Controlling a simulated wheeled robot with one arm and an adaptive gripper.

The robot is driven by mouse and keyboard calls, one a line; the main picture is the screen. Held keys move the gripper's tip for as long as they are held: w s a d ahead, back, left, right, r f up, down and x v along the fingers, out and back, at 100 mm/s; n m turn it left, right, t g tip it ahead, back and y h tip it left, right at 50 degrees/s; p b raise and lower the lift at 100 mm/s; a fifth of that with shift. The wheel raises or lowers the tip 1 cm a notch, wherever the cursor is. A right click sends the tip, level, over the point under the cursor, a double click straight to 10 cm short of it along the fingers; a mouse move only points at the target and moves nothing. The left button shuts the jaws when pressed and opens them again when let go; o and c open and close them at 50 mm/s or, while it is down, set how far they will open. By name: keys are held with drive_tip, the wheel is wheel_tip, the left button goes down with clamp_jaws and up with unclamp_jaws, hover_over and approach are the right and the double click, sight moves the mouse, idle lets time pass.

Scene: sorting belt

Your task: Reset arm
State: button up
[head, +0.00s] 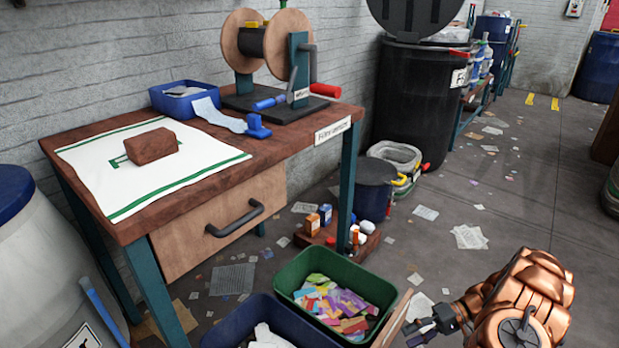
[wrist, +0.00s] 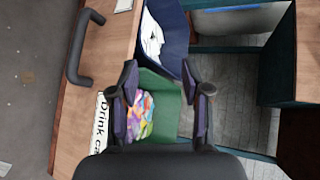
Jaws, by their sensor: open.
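My copper-coloured arm comes in at the lower right of the head view. My gripper (head: 430,327) is at its left end, to the right of the green bin (head: 290,270). In the wrist view my gripper (wrist: 158,72) has its two dark fingers spread apart, with nothing between them. The green bin (wrist: 172,84), holding coloured scraps (wrist: 145,115), shows behind the fingers and is partly covered by them. No held object is visible.
A blue bin (head: 226,326) with white paper stands beside the green bin. A wooden workbench (head: 265,160) with a drawer (head: 190,232), cloth (head: 90,158) and brown block (head: 151,146) is at left. Scraps litter the floor (head: 540,190), which is otherwise open at right.

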drive_tip(key=s+a+r+n+g+h+p, duration=0.15)
drive_tip(key=a+r+p, duration=0.3)
drive_tip(key=r, duration=0.75)
drive_tip(key=s+a+r+h+p, duration=0.25)
drive_tip(key=a+r+p, duration=0.2)
drive_tip(key=r, duration=0.85)
drive_tip(key=s+a+r+n+g+h+p, duration=0.1)
drive_tip(key=s+a+r+h+p, duration=0.15)
drive_tip(key=r+p, duration=0.65)
drive_tip(key=s+r+m+t+h+p, duration=0.1)
drive_tip(key=s+r+h+p, duration=0.2)
drive_tip(key=s+r+p, duration=0.5)
drive_tip(key=s+d+r+m+t+h+p, duration=0.1)
drive_tip(key=s+r+h+p, duration=0.3)
drive_tip(key=s+r, duration=1.1)
drive_tip(key=shift+d+r+m+t+p, duration=0.3)
drive_tip(key=shift+r+t+p, duration=0.45)
drive_tip(key=shift+r+p, duration=1.8)
drive_tip(key=shift+s+r+b, duration=0.1)
drive_tip(key=shift+r+b, duration=0.5)
drive_tip(key=shift+b, duration=0.05)
